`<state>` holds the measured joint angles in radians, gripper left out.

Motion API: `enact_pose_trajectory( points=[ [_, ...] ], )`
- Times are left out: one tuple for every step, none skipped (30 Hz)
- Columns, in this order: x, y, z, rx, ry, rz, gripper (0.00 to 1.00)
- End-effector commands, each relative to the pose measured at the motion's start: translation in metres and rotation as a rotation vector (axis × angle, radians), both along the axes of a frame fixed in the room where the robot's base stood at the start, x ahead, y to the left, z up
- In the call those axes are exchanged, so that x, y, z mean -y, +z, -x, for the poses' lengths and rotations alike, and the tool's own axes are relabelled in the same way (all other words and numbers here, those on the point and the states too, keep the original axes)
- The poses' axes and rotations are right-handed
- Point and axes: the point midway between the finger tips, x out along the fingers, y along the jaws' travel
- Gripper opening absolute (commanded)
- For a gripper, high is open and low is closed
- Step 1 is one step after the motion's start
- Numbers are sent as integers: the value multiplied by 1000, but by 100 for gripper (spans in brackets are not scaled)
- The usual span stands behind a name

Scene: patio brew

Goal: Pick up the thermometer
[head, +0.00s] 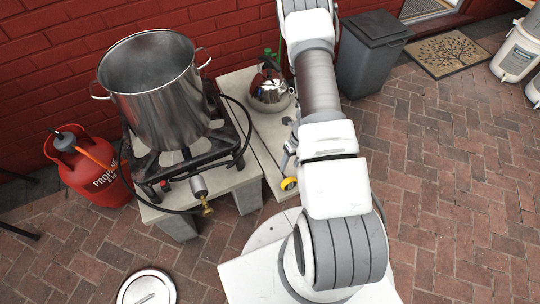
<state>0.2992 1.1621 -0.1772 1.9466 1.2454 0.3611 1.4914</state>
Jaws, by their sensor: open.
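I cannot clearly make out a thermometer. A small metallic item (288,154) shows at the left edge of my arm, over the pale bench, and is too small to identify. A small yellow, round-ended item (289,184) lies near the bench's front edge, close to my arm; I cannot tell what it is. My arm rises through the middle of the head view and hides part of the bench behind it. My gripper is not visible.
A large steel pot (160,100) stands on a black burner (150,172) at the left. A kettle (270,92) stands on the bench (262,135). A red propane cylinder (95,175), a round lid (147,289) and a grey bin (368,58) are around.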

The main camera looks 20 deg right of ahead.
Motion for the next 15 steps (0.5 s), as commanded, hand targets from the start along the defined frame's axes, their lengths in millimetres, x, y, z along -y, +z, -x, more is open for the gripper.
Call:
enact_pose_trajectory(
  points=[
    [-1, -7, 0, -1, -1, -1, 55],
    [-2, -9, 0, -1, 0, -1, 55],
    [-2, -10, 0, 0, 0, -1, 55],
    [-2, -11, 0, 0, 0, -1, 55],
    [-3, -12, 0, 0, 0, -1, 55],
    [-3, -13, 0, 0, 1, 0, 55],
    [-4, -15, 0, 0, 1, 0, 55],
    [-5, -18, -1, 0, 1, 0, 55],
    [-6, -22, -1, -1, 1, 0, 55],
    [-7, -26, -2, -1, 1, 0, 55],
    [-9, -30, -3, -1, 1, 0, 55],
    [-11, -36, -4, -1, 1, 0, 55],
    [-13, -41, -5, -1, 2, -1, 55],
    [-14, -46, -5, -2, 2, -1, 55],
    [-15, -52, -5, -2, 0, -2, 55]
  ],
)
